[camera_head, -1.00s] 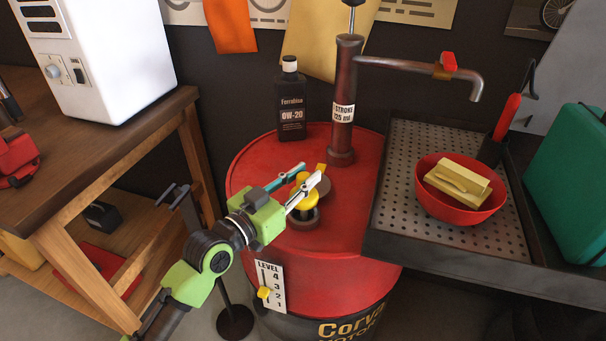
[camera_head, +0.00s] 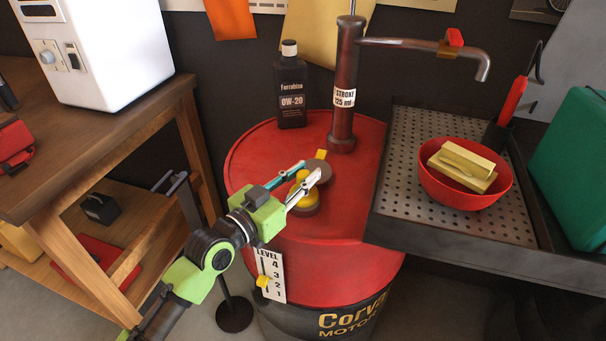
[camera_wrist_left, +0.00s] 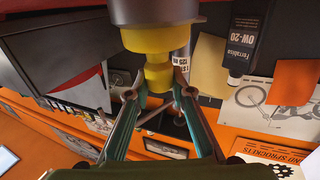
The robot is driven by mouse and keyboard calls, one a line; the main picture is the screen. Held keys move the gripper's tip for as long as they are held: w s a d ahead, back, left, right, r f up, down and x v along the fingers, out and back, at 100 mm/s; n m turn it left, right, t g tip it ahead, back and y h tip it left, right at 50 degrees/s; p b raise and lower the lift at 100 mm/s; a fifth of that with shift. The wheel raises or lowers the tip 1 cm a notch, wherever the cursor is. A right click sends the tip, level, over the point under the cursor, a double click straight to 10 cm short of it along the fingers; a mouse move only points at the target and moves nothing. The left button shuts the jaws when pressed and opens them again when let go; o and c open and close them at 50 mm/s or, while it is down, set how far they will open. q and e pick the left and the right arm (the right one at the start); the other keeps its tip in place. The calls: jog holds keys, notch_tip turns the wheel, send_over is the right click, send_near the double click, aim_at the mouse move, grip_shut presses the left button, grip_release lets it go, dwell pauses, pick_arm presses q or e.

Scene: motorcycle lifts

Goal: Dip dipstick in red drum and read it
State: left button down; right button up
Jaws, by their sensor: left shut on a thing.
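The red drum (camera_head: 258,165) stands in the middle of the head view. My left gripper (camera_head: 310,173) is shut on the yellow handle of the dipstick (camera_head: 299,196), over the round opening (camera_head: 306,210) in the drum's top. The handle sits low at the opening and the rod is hidden. In the left wrist view the fingers (camera_wrist_left: 158,75) grip the narrow neck of the yellow handle (camera_wrist_left: 158,45), beside a dark ring. The level card (camera_head: 270,274) on the drum's side has a yellow slider between about 2 and 3. My right gripper is out of view.
A black oil bottle (camera_head: 290,90) and pump (camera_head: 345,100) stand on the drum's back. A perforated tray (camera_head: 400,150) with a red bowl (camera_head: 465,195) is right; a wooden bench (camera_head: 100,150) is left.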

pick_arm(q)
jog(key=shift+f, duration=0.3)
dwell(1.1)
notch_tip(320, 180, up, 37)
jog(key=p, duration=2.6)
jog(key=shift+f+p, duration=0.15)
jog(key=shift+p, duration=0.2)
